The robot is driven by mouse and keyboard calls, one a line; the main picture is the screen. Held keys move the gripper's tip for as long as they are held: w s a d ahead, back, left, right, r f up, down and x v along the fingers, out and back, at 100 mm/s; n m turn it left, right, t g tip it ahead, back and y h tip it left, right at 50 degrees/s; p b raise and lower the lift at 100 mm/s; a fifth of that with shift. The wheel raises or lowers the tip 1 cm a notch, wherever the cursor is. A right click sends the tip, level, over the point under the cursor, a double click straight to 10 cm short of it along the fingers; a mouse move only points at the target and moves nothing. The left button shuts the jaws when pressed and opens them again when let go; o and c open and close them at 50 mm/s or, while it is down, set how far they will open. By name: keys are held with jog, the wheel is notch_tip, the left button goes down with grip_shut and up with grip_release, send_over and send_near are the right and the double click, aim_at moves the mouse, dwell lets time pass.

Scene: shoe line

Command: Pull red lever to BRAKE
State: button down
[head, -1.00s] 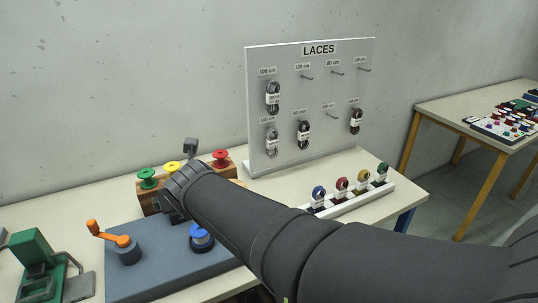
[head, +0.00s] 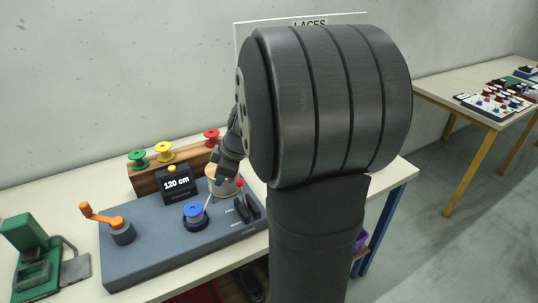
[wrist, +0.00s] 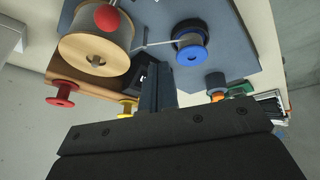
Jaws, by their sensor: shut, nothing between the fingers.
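The red lever's round knob (head: 239,183) shows at the right of the blue-grey machine base (head: 150,257), by the large wooden spool (head: 213,189). In the wrist view the red knob (wrist: 107,18) is at the top, in front of the wooden spool (wrist: 75,52); its shaft is mostly out of view. My gripper (head: 220,173) is shut and empty, pointing down above the base beside the wooden spool, apart from the red knob. Its dark fingers also show in the wrist view (wrist: 157,88). The BRAKE marking cannot be read.
A blue spool (head: 194,211) has a pale cord running toward the wooden spool. A "120 cm" display (head: 178,184), orange crank (head: 100,215), black levers (head: 247,208) and a rack of coloured spools (head: 160,172) stand close by. My arm hides most of the LACES board (head: 290,21).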

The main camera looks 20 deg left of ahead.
aim_at(243, 194)
jog(key=w+d+f+m+g+y, duration=0.1)
jog(key=w+d+m+y, duration=0.3)
jog(key=m, duration=0.8)
jog(key=w+d+f+m+y, duration=0.3)
jog(key=w+d+m, duration=0.5)
jog(key=m, duration=0.5)
jog(key=shift+w+d+f+g+y, duration=0.35)
jog(key=shift+f+g+y, duration=0.05)
jog(key=shift+y, duration=0.2)
jog(key=shift+a, duration=0.1)
jog(key=x, duration=1)
jog(key=shift+s+a+f, duration=0.15)
jog(key=shift+s+d+r, duration=0.25)
jog(key=shift+s+r, duration=0.15)
jog(key=shift+s, duration=0.05)
jog(key=shift+s+d+r, duration=0.25)
jog(key=shift+s+r, duration=0.15)
jog(key=shift+s, duration=0.1)
jog(key=shift+s+d+r, duration=0.15)
jog(key=shift+s+r, duration=0.2)
jog(key=shift+s, duration=0.25)
jog(key=shift+s+d+r, duration=0.15)
jog(key=shift+d, duration=0.05)
